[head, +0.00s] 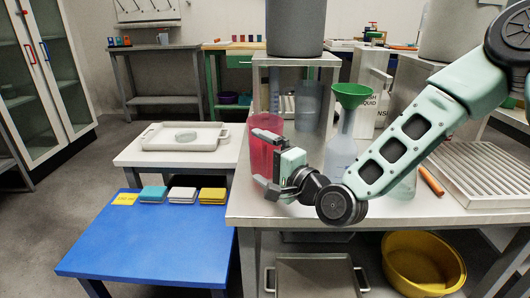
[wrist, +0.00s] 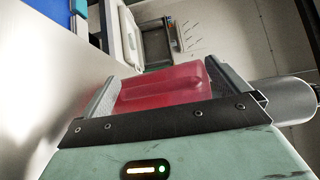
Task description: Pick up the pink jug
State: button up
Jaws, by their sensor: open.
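The pink jug (head: 263,122) stands upright on the metal table, near its left edge. My gripper (head: 266,160) is at the jug's near side, at about mid-height or below, and hides part of it. In the wrist view, my gripper (wrist: 163,88) is open with the jug's pink wall (wrist: 165,85) between its two fingers. Whether either finger touches the jug cannot be told. The jug's handle is not clearly seen.
A green funnel (head: 352,92) sits in a clear bottle (head: 340,155) just right of the jug. A grey pot (head: 296,28) stands on a shelf above and behind. A lower blue table (head: 150,245) and a white tray (head: 160,142) lie to the left.

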jog(key=c, duration=1.2)
jog(key=shift+r, duration=0.1)
jog(key=shift+c, duration=1.4)
jog(key=shift+r, duration=0.1)
